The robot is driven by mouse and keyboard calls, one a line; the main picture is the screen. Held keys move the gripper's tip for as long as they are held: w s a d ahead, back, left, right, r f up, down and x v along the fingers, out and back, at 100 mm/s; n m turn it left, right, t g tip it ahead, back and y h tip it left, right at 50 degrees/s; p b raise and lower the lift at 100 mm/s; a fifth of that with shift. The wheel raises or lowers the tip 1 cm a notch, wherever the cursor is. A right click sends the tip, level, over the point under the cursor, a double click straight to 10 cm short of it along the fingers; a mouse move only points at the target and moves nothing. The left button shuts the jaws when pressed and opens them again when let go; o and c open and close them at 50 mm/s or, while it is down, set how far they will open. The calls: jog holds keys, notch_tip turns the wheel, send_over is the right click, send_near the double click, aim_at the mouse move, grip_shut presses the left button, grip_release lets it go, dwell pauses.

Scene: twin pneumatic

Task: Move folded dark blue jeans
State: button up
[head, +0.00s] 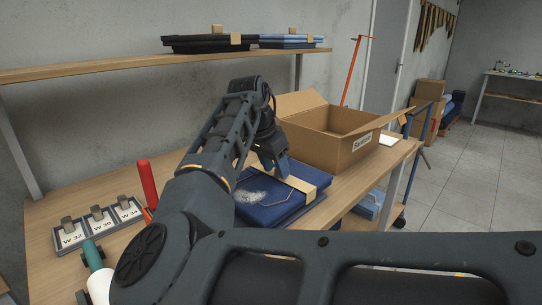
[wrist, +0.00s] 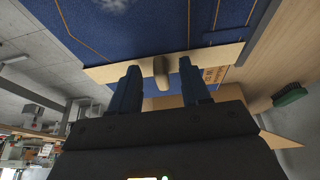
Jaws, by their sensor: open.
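The folded dark blue jeans (head: 272,213) lie on the wooden table with a beige paper band (head: 303,184) around them and a pale faded patch on top. In the wrist view the jeans (wrist: 150,32) fill the upper part. The band (wrist: 205,60) crosses below them and carries a small tan tab (wrist: 161,72). My gripper (head: 276,170) is at the far side of the jeans, close to the band. In the wrist view my gripper (wrist: 159,66) is open, its fingers on either side of the tab. I cannot tell whether the fingers touch anything.
An open cardboard box (head: 338,150) stands just behind the jeans. Size trays with tabs (head: 97,222) and a red cylinder (head: 147,184) are at the left. An upper shelf (head: 120,67) holds more folded garments. A green brush (wrist: 290,95) shows in the wrist view.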

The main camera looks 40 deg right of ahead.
jog(key=shift+d+f, duration=0.1)
jog(key=shift+f, duration=0.25)
grip_shut()
dwell(0.3)
